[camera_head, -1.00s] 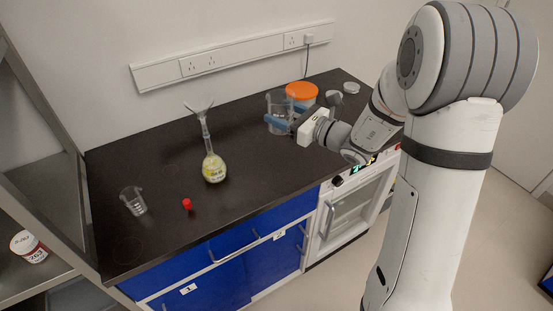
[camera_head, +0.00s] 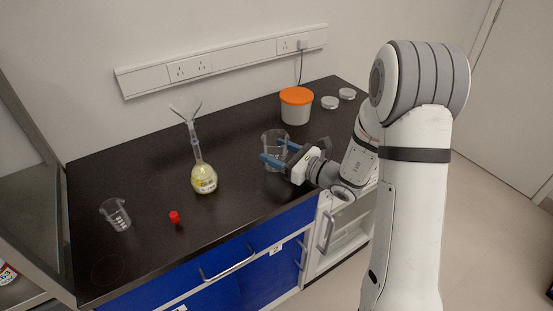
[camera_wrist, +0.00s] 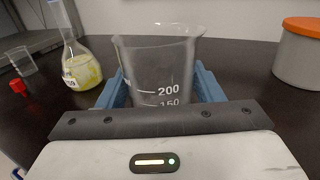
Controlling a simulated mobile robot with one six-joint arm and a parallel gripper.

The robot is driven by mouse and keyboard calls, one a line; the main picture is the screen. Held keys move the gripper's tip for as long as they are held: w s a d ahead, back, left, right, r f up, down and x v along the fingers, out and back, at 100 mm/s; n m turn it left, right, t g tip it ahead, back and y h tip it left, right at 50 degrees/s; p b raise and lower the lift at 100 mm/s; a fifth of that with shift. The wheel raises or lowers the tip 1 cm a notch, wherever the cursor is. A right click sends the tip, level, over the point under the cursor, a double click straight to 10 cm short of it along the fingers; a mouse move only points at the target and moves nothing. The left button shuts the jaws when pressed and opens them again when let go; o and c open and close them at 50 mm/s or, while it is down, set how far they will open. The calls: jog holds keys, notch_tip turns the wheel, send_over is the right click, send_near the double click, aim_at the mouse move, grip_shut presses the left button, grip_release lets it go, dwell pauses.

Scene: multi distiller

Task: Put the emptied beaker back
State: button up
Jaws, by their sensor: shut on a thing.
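A clear glass beaker (camera_head: 274,145) is between the blue fingers of my gripper (camera_head: 273,159), over the black bench near its front right. In the wrist view the beaker (camera_wrist: 160,65) looks empty and upright, with white marks at 200 and 150. My gripper (camera_wrist: 160,90) is shut on it, one finger on each side. I cannot tell whether its base touches the bench. A round flask (camera_head: 204,179) with yellowish content and a funnel (camera_head: 186,106) in its neck stands to the left; the flask also shows in the wrist view (camera_wrist: 80,70).
A small beaker (camera_head: 116,214) and a red cap (camera_head: 174,217) are at the bench's left front. A white tub with an orange lid (camera_head: 296,105) stands behind my gripper, with two pale round dishes (camera_head: 330,102) (camera_head: 347,94) to its right. Bare bench (camera_head: 235,150) lies between flask and held beaker.

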jog(key=shift+f, duration=1.05)
jog(key=shift+f, duration=0.15)
jog(key=o, duration=1.1)
